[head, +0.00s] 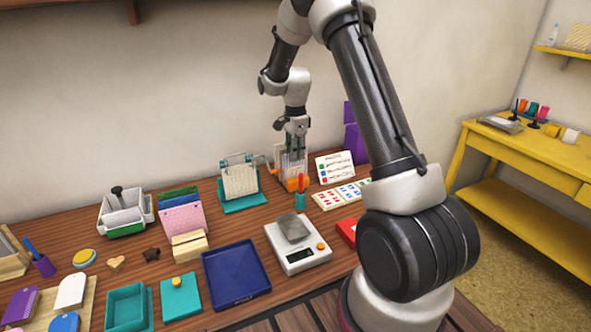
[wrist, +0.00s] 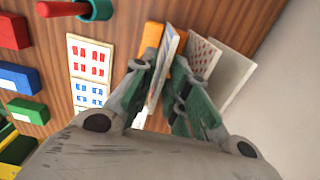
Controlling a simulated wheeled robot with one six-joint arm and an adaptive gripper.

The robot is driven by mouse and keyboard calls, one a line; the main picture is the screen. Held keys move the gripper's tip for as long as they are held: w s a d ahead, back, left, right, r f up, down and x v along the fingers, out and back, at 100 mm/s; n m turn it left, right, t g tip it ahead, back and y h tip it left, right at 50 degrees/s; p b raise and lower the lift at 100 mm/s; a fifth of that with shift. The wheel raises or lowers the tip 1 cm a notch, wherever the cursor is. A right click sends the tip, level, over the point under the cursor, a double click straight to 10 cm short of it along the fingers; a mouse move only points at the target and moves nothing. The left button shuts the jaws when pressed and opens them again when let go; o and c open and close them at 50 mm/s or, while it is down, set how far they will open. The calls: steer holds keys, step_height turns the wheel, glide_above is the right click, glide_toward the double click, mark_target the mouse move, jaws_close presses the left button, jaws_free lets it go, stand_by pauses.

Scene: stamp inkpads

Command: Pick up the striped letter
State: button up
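An orange letter rack (head: 291,184) stands at the back of the wooden table and holds several upright letters. In the wrist view the orange rack (wrist: 152,36) shows around the letters' bases. The nearest letter, pale with coloured marks along its edge, looks like the striped letter (wrist: 167,62). A red-dotted letter (wrist: 203,56) and a plain pale letter (wrist: 232,78) stand behind it. My gripper (head: 293,150) points down over the rack. In the wrist view its fingers (wrist: 165,78) are apart, one on each side of the striped letter. Firm contact does not show.
A teal stand with a card pad (head: 239,180) is left of the rack. A white sign (head: 335,167) and a sheet of stamps (head: 340,195) are to its right. A teal cup with a red handle (head: 300,198) stands in front.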

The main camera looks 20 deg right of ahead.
mark_target(295, 163)
step_height(295, 163, down, 5)
steer(key=shift+r, duration=0.1)
jaws_close()
